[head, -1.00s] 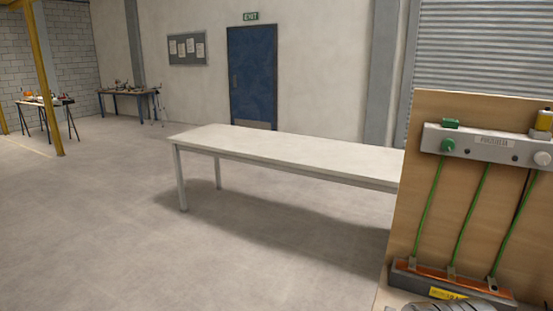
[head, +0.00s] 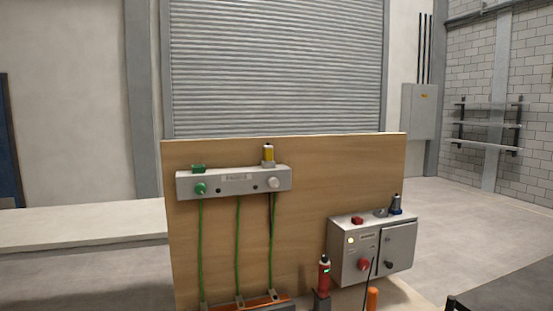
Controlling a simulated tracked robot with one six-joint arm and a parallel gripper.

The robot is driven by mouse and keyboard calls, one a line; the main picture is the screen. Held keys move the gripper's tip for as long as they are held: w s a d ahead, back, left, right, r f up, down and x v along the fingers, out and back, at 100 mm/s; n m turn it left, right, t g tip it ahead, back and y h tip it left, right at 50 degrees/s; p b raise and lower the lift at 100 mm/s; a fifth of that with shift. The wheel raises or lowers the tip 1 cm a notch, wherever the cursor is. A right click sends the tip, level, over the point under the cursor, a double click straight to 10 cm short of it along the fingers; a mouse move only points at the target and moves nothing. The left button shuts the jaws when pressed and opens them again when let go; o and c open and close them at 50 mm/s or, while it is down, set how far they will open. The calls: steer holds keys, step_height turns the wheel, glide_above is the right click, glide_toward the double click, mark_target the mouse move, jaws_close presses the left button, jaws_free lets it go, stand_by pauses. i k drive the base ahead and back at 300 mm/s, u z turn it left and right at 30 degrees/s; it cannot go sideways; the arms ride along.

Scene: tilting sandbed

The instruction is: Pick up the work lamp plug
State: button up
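I cannot tell for sure which piece is the work lamp plug. A yellow plug-like piece (head: 268,154) stands upright on the grey socket strip (head: 235,184), near its right end. A red cylinder with a black top (head: 324,273) stands upright in front of the board, left of the box. A green round piece (head: 201,188) and a pale round piece (head: 273,183) sit on the strip's front. My gripper is not in view.
The strip is fixed to an upright wooden board (head: 300,160). Green cables (head: 238,245) run down from it to an orange-topped bar (head: 245,303). An orange handle (head: 372,299) stands at the bottom. A white table (head: 80,225) lies behind left. The floor at right (head: 470,220) is open.

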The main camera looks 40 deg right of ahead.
mark_target(268, 149)
steer(key=z, duration=1.05)
